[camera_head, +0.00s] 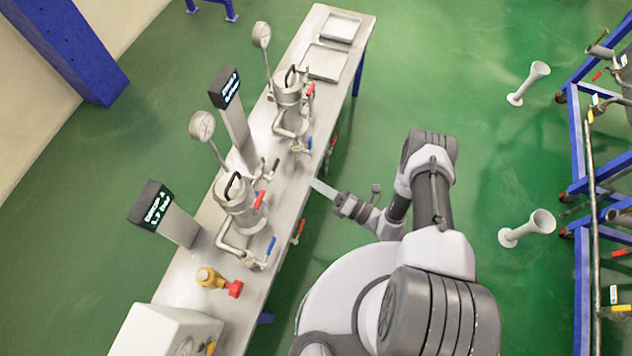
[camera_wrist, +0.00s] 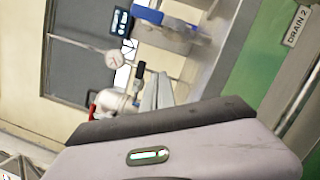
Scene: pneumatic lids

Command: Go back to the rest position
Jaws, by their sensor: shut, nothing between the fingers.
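My gripper (camera_head: 318,185) is in the head view, at the end of my bent arm, beside the right edge of the steel bench (camera_head: 185,275). Its fingers are together with nothing between them. They point left toward the bench, near its middle. In the wrist view the narrow grey fingers (camera_wrist: 157,92) show side by side beyond the wrist housing. Two steel vessels with black lid handles stand on the bench, the near vessel (camera_head: 237,205) and the far vessel (camera_head: 288,88). My gripper appears apart from both.
Two displays, near (camera_head: 152,206) and far (camera_head: 226,88), and two gauges, near (camera_head: 202,126) and far (camera_head: 262,36), rise from the bench. A yellow-and-red valve (camera_head: 212,279) sits at the near end. White funnel-shaped stands (camera_head: 527,229) and blue-framed pipework (camera_head: 580,160) are at right. Green floor lies between.

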